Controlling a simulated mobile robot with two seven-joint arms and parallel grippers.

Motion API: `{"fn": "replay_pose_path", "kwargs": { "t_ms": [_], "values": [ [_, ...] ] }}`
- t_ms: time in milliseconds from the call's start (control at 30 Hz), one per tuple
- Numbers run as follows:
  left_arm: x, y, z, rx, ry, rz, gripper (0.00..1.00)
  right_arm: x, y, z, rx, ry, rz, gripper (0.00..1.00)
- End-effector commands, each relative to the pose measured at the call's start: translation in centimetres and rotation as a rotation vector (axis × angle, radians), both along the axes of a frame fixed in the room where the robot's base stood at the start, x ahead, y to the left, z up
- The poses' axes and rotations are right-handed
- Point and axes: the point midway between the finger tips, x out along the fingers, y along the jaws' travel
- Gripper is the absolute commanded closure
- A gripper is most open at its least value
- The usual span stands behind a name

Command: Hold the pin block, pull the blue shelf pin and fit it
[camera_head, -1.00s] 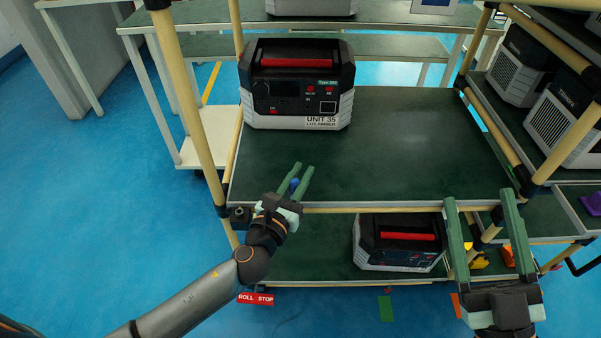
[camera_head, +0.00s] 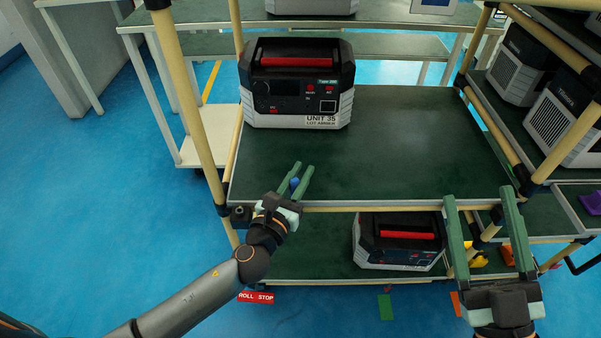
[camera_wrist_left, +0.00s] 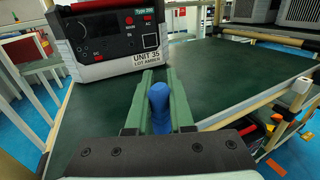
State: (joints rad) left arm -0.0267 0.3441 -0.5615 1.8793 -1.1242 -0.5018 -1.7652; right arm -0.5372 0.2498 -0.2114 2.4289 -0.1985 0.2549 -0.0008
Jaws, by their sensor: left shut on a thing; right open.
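The blue shelf pin (camera_wrist_left: 158,105) stands between the green fingers of my left gripper (camera_wrist_left: 160,92) in the left wrist view. In the head view the blue pin (camera_head: 295,183) shows as a small spot between the fingers of my left gripper (camera_head: 296,176), over the front edge of the shelf. My left gripper is shut on it. A small dark block (camera_head: 240,216), perhaps the pin block, sits at the shelf's front left corner, left of my left gripper. My right gripper (camera_head: 484,205) is open and empty, in front of the shelf's right front corner.
A green-topped shelf (camera_head: 400,140) carries a power unit (camera_head: 297,85) at its back left; its middle and right are bare. Another unit (camera_head: 400,240) sits on the lower shelf. Tan posts (camera_head: 190,100) frame the rack. A purple piece (camera_head: 590,203) lies at the far right.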

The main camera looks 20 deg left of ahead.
Motion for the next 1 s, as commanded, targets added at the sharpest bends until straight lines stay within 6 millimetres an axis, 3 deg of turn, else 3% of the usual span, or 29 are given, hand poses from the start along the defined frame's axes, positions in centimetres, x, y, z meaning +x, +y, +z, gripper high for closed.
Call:
{"fn": "replay_pose_path", "kwargs": {
  "t_ms": [1000],
  "values": [
    [0.0, 0.0, -2.1, 0.000, 0.001, 0.000, 1.00, 0.0, 0.0, -1.8, 0.000, 0.000, 0.000, 0.30]
  ]
}}
